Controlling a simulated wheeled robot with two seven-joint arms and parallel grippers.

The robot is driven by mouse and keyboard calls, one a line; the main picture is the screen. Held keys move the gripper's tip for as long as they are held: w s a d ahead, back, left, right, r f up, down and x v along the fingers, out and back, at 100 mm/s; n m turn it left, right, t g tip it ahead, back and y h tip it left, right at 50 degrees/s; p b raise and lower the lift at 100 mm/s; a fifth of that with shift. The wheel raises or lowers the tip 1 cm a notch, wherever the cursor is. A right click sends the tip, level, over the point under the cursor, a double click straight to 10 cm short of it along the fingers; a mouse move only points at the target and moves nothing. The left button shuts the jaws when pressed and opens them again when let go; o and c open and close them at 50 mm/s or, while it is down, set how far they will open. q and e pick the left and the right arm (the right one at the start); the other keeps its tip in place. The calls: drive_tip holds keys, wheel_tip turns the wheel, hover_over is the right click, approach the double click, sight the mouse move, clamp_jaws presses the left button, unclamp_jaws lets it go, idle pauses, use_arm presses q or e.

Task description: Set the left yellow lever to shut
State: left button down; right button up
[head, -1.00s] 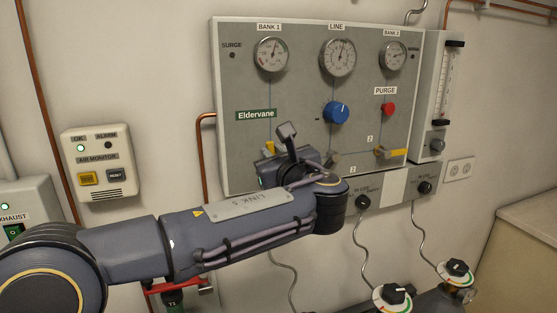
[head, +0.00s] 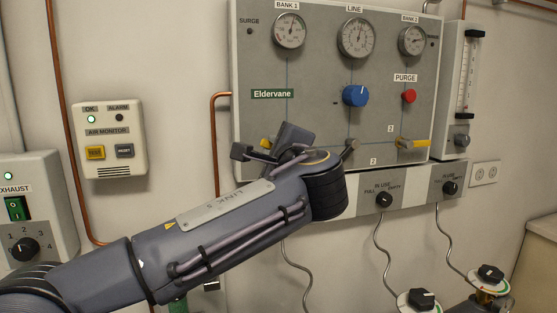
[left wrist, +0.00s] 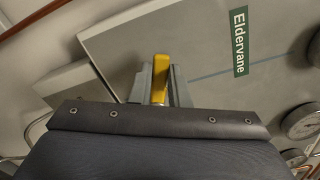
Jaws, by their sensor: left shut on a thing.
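The left yellow lever (head: 265,143) is at the lower left of the grey gas panel (head: 325,110), below the green Eldervane label. Only a small yellow piece of it shows in the head view, left of the thin blue line. In the left wrist view the yellow lever (left wrist: 160,80) stands between the two grey fingers of my left gripper (left wrist: 158,84), which is shut on it. There it lies roughly crosswise to the blue line. In the head view my left gripper (head: 268,149) is partly hidden by my own wrist. The lever's pivot is hidden. My right gripper is not in view.
A second yellow lever (head: 412,143) lies sideways at the panel's lower right. A blue knob (head: 355,95) and red purge button (head: 409,96) sit above. The air monitor (head: 109,139) and exhaust box (head: 30,210) are on the wall at left.

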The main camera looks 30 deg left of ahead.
use_arm(q)
drive_tip(key=shift+s+f+n+b, duration=0.1)
drive_tip(key=shift+f+n+b, duration=0.5)
drive_tip(key=shift+n+b, duration=0.55)
drive_tip(key=shift+s+f+n+b, duration=0.1)
drive_tip(key=shift+f+n+b, duration=0.5)
drive_tip(key=shift+n+b, duration=0.55)
drive_tip(key=shift+w, duration=0.1)
drive_tip(key=c, duration=1.6)
unclamp_jaws()
drive_tip(key=shift+d, duration=0.15)
drive_tip(key=shift+o, duration=1)
drive_tip(key=shift+s+d+r, duration=0.1)
drive_tip(key=shift+s, duration=0.1)
drive_tip(key=shift+s+r, duration=0.1)
